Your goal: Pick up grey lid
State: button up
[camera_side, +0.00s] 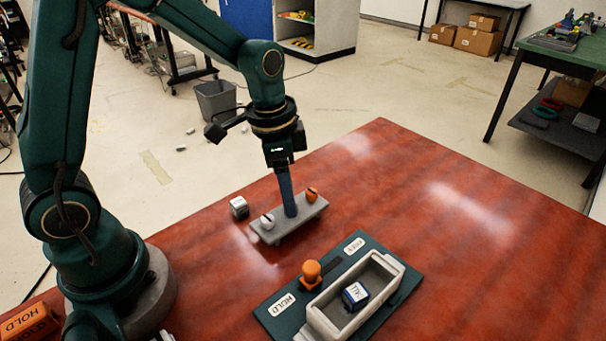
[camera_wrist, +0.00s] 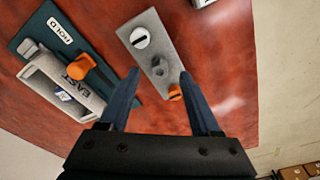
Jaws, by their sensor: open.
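The grey lid (camera_side: 270,232) is a flat slab lying on the red table. It has a white knob (camera_side: 267,221) at one end and an orange knob (camera_side: 311,194) at the other. In the wrist view the lid (camera_wrist: 150,52) also shows a small dark knob (camera_wrist: 157,68) in its middle. My gripper (camera_side: 290,212) points down over the middle of the lid. In the wrist view my gripper (camera_wrist: 159,73) is open, with a finger on each side of the lid's middle. I cannot tell whether the fingers touch the lid.
A green board (camera_side: 275,315) with HOLD and another label carries an open grey box (camera_side: 325,325) and an orange knob (camera_side: 311,272). A labelled cube (camera_side: 355,294) sits in the box. Another cube (camera_side: 239,207) stands left of the lid. The table's right side is clear.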

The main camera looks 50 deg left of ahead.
jog(key=shift+w+d+f, duration=0.1)
jog(key=shift+f, duration=0.9)
grip_shut()
jog(key=shift+r, duration=0.1)
